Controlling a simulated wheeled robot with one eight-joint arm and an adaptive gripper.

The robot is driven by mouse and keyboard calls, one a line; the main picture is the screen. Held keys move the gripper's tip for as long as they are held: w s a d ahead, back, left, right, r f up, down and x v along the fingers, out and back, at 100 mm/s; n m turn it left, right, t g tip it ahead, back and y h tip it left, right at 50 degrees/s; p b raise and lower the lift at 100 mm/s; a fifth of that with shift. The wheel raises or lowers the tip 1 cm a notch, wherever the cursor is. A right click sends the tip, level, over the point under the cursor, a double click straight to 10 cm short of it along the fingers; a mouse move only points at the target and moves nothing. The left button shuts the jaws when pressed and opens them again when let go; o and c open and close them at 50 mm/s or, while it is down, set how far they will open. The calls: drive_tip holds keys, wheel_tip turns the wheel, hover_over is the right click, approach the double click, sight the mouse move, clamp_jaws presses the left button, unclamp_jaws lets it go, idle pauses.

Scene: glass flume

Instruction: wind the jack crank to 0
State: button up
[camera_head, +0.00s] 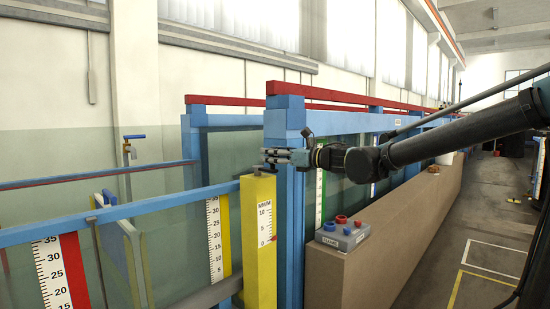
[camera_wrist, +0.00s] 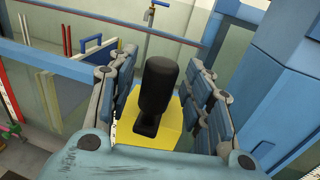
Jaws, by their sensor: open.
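The yellow jack post (camera_head: 259,283) stands at the end of the blue flume rail, with a white scale plate (camera_head: 265,222) marked "MM/M", 10 at the top and 0 at the bottom. A small red pointer (camera_head: 273,239) shows near the 0. The crank's black handle (camera_wrist: 160,88) stands above the yellow post top in the wrist view. My gripper (camera_head: 273,158) is at the post's top in the head view. In the wrist view my gripper (camera_wrist: 157,72) is open, with a finger on each side of the handle and visible gaps. The crank arm is mostly hidden.
A blue flume upright (camera_head: 286,205) stands close to the right of the post. A grey control box (camera_head: 343,236) with red and blue knobs sits on the brown ledge (camera_head: 400,240). A blue rail (camera_head: 150,207) runs left. The floor at right is open.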

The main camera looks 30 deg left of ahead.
drive_tip(key=s+d, duration=0.1)
drive_tip(key=d, duration=1.1)
idle(0.4)
